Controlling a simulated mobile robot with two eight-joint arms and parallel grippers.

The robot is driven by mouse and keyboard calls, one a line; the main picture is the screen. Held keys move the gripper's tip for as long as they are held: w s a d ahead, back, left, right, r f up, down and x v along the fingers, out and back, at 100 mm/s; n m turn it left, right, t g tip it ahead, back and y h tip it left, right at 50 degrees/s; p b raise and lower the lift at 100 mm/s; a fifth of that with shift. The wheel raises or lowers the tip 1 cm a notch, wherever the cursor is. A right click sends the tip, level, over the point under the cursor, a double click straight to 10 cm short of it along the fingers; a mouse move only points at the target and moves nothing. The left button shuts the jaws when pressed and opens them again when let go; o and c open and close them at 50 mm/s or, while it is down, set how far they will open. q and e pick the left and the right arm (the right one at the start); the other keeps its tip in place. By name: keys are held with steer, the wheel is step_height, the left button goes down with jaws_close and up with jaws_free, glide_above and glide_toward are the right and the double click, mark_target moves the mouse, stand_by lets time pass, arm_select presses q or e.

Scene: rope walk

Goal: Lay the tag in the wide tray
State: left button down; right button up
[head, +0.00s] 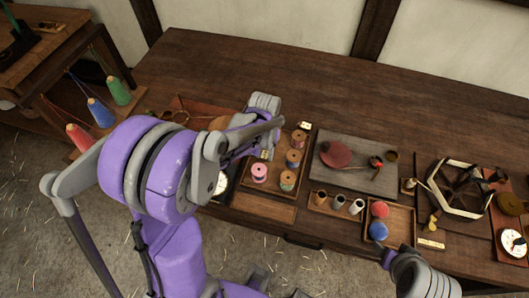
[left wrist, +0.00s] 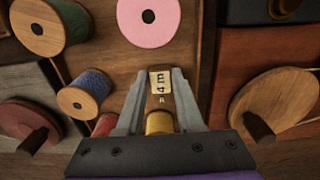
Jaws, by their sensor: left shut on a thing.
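My left gripper (left wrist: 158,115) is shut on the tag (left wrist: 161,79), a small piece with a cream face and dark marks; a yellow part shows between the fingers. The tag also shows at the gripper in the head view (head: 266,154). They are over a wooden tray (head: 268,191) with several thread spools, which looks like the wide tray. Whether the tag touches the tray floor I cannot tell. My left arm hides part of the tray's left side. My right gripper (head: 387,258) is at the bottom right, and its jaws are unclear.
A pink spool (head: 259,172) and other spools stand close around the left gripper. A grey board (head: 350,178) with a dark red disc lies to the right. A smaller tray (head: 400,230) holds red and blue balls. The back of the table is clear.

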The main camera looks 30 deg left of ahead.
mark_target(264, 156)
arm_select(q)
steer(key=shift+f, duration=0.2)
steer(key=c, duration=0.5)
jaws_free()
steer(key=shift+c, duration=0.2)
steer(key=shift+r, duration=0.3)
step_height(264, 156, up, 11)
steer(key=p, duration=0.1)
steer(key=s+d+m+t, duration=0.1)
steer(key=s+d+t, duration=0.1)
steer(key=s, duration=0.5)
steer(key=s+d+m+t, duration=0.1)
steer(key=s+d+t, duration=0.2)
steer(key=s, duration=0.3)
steer(key=shift+s+d+f+m+t, duration=0.2)
steer(key=shift+s+d+m+t, duration=0.15)
steer(key=shift+d, duration=0.4)
